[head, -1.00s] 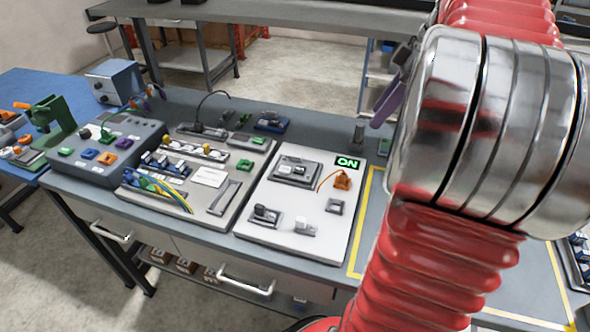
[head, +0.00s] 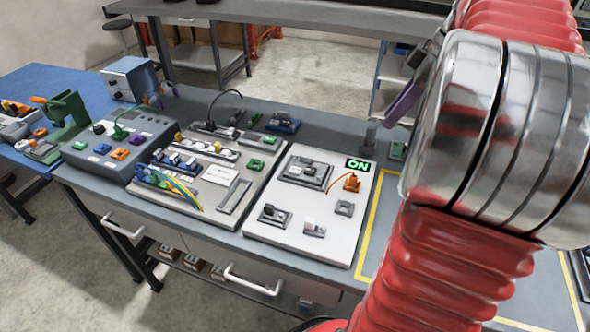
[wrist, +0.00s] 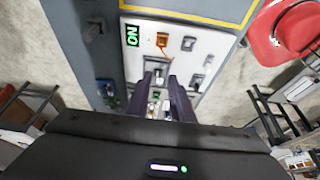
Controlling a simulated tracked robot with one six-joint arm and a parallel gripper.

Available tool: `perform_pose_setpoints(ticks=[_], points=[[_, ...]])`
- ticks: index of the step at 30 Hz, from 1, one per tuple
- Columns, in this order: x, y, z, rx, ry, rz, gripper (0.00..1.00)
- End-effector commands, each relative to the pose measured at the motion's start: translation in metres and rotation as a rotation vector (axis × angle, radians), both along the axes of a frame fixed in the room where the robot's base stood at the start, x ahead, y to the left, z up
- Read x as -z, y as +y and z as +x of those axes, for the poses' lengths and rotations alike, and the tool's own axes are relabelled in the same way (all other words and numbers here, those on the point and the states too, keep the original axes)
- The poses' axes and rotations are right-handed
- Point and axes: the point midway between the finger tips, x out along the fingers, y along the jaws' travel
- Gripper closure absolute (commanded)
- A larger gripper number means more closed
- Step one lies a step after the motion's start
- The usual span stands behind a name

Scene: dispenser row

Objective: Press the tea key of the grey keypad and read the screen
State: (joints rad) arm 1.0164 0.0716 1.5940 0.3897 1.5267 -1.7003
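A grey sloped box (head: 117,148) with green, blue, orange and purple keys stands at the left of the bench in the head view. It looks like the grey keypad. Its labels are too small to read, so I cannot tell the tea key. I cannot make out a readable screen on it. My gripper (wrist: 159,72) shows two purple fingers apart in the wrist view, with nothing held between them. It points towards the white panel, away from the grey box. In the head view, my arm hides most of the gripper.
A white panel (head: 288,230) carries a green ON sign (head: 358,165), an orange part (head: 351,183) and grey switches. Between it and the grey box lies a board (head: 228,177) with coloured wires. A green stand (head: 68,118) is on the blue table (head: 50,83).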

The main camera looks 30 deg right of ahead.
Motion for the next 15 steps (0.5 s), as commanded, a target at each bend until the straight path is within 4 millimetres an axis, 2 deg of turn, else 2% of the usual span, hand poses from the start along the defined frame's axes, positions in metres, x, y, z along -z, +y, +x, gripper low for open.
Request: perform_pose_setpoints(ticks=[1,8,15], points=[[0.0,0.0,0.0,0.0,0.0,0.0,0.83],[0.0,0.0,0.0,0.0,0.0,0.0,0.99],[0.0,0.0,0.0,0.0,0.0,0.0,1.0]])
